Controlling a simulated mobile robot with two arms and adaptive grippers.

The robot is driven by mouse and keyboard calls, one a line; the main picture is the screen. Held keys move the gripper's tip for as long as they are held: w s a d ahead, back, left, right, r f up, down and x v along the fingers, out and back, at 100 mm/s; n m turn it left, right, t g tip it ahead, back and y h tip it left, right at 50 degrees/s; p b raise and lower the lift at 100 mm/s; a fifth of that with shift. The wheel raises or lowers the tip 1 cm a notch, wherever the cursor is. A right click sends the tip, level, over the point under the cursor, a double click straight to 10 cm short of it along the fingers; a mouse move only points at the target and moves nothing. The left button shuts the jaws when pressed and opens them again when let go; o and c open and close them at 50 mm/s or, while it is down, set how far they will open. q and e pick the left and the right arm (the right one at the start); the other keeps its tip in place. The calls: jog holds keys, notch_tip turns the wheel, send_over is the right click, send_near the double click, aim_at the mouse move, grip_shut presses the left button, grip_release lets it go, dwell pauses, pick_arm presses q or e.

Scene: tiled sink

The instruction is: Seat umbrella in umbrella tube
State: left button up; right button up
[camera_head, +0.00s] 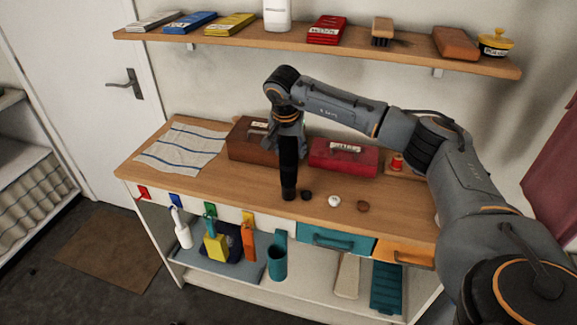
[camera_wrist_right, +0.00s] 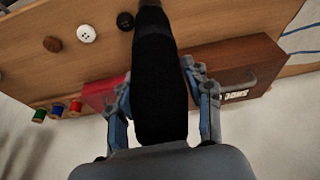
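A folded black umbrella (camera_head: 288,165) hangs upright from my right gripper (camera_head: 288,125), its lower end over the front part of the wooden worktop. I cannot tell whether that end touches the top. In the right wrist view the umbrella (camera_wrist_right: 160,95) runs between the two blue-grey fingers, which are closed around it. A teal cylinder, apparently the umbrella tube (camera_head: 277,266), stands on the lower shelf below the worktop's front edge, below and slightly left of the umbrella. Its top looks open; its inside is hidden. My left gripper is not in view.
On the worktop are a brown box (camera_head: 248,142), a red box (camera_head: 343,157), several buttons (camera_head: 334,201) and a striped cloth (camera_head: 185,146). Hanging tools (camera_head: 215,240) are left of the tube; drawers (camera_head: 338,240) are to its right. A wall shelf (camera_head: 300,42) runs above.

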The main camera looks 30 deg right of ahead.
grip_shut()
jog(key=shift+r, duration=0.1)
